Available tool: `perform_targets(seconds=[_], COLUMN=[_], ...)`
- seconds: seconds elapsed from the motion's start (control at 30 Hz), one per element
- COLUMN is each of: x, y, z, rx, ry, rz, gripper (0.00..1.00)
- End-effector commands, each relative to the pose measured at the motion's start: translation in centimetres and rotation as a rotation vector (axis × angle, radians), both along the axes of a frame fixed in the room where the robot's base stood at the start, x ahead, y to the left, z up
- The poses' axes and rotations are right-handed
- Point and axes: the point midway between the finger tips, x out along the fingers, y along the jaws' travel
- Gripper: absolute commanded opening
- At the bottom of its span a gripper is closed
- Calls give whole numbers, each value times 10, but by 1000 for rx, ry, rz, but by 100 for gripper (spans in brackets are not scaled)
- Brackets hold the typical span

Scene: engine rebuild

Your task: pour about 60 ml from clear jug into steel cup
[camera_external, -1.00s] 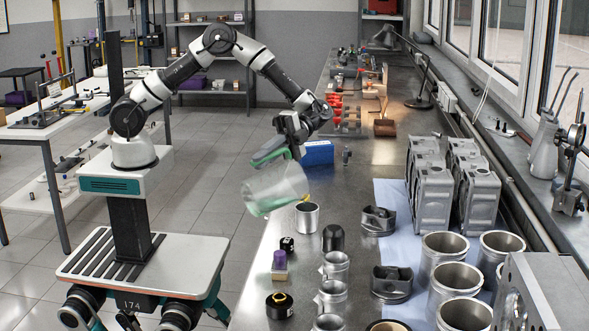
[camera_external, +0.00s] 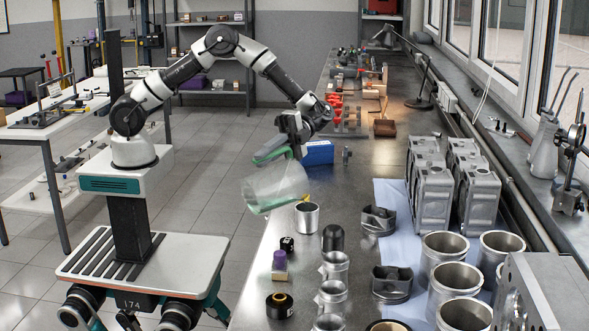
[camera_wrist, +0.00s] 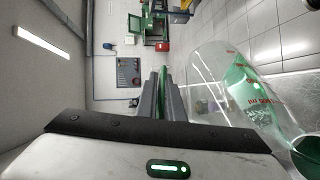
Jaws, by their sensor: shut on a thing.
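The clear jug (camera_external: 275,188) has a green handle (camera_external: 272,155) and hangs tilted far over, nearly on its side. Its right end is just above and left of the steel cup (camera_external: 307,218). My gripper (camera_external: 293,143) is shut on the handle. The cup stands upright near the bench's left edge. A small amber spot shows at its rim; I cannot tell whether this is liquid. The cup's inside and any liquid level are not readable. In the wrist view the jug (camera_wrist: 235,90) shows at the right with red markings, and my fingers (camera_wrist: 164,80) close on the green handle.
A black cylinder (camera_external: 333,238), a purple-topped item (camera_external: 279,261) and several metal sleeves (camera_external: 335,266) stand close in front of the cup. A piston (camera_external: 378,220) is to its right. A blue box (camera_external: 318,153) lies behind the jug. Open floor is left of the bench.

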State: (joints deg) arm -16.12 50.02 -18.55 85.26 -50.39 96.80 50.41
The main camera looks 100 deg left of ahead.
Motion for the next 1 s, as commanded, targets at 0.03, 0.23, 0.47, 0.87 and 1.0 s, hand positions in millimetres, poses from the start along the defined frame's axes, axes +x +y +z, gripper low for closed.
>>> perform_targets(seconds=[0.03,0.23,0.47,0.87,1.0], x=[0,0,-35,-48,-51], y=[0,0,-25,-35,-37], z=[1,1,-31,-53,-59], rx=[-3,-2,131,233,264], ry=[1,2,-163,-287,-323], rz=[0,-1,-4,-3,-3], gripper=[0,0,0,0,0])
